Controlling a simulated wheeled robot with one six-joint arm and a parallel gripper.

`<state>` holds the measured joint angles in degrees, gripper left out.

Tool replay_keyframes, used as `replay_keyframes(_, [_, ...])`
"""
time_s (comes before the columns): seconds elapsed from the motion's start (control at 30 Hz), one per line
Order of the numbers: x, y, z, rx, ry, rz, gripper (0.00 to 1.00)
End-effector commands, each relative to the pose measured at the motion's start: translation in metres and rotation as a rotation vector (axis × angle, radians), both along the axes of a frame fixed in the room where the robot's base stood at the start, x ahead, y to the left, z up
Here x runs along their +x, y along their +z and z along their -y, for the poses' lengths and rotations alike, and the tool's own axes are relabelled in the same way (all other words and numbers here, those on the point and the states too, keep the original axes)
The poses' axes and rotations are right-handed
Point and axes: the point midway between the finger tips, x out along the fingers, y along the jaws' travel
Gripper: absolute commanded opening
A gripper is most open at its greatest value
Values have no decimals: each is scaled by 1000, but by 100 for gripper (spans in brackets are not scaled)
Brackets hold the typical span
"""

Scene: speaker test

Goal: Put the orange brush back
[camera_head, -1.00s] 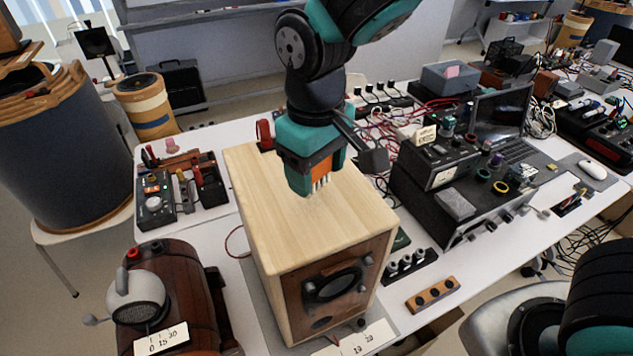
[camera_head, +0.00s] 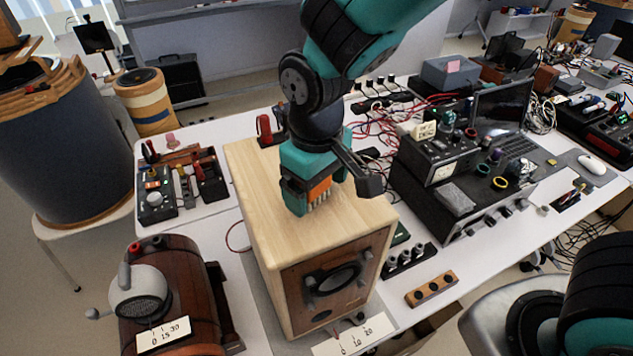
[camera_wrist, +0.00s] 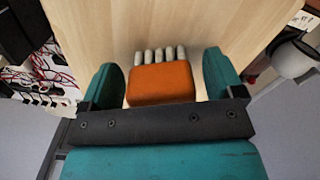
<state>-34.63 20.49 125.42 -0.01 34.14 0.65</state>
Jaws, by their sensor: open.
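The orange brush (camera_head: 320,190) with pale bristle tufts is at the top of the wooden speaker box (camera_head: 262,205), toward its middle. In the wrist view, the brush (camera_wrist: 160,84) lies between my two teal fingers, its tufts pointing away from the palm. My gripper (camera_head: 315,200) points down over the box and is open around the brush. In the wrist view my gripper (camera_wrist: 161,64) shows a narrow gap on the brush's right side; its left side is very close to the finger. Whether the brush rests fully on the box top is hard to tell.
A red clamp-like object (camera_head: 265,128) stands at the box's back edge. Black instruments (camera_head: 440,170) and cables crowd the table at right. A brown wooden cylinder device (camera_head: 165,285) stands at front left. A small wooden block with holes (camera_head: 432,290) lies at front right.

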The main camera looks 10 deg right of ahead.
Motion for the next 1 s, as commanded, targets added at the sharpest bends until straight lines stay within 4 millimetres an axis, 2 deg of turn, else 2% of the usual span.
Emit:
replay_keyframes(0.17, [1,7,0,1,0,2,87])
replay_keyframes(0.27, [1,22,-1,4,0,6,87])
replay_keyframes(0.5, [1,75,-1,4,0,7,87])
replay_keyframes(0.7, [1,109,-1,2,0,3,87])
replay_keyframes(0.93, [-1,123,1,3,0,1,87])
replay_keyframes(1.0, [-6,123,10,21,1,0,87])
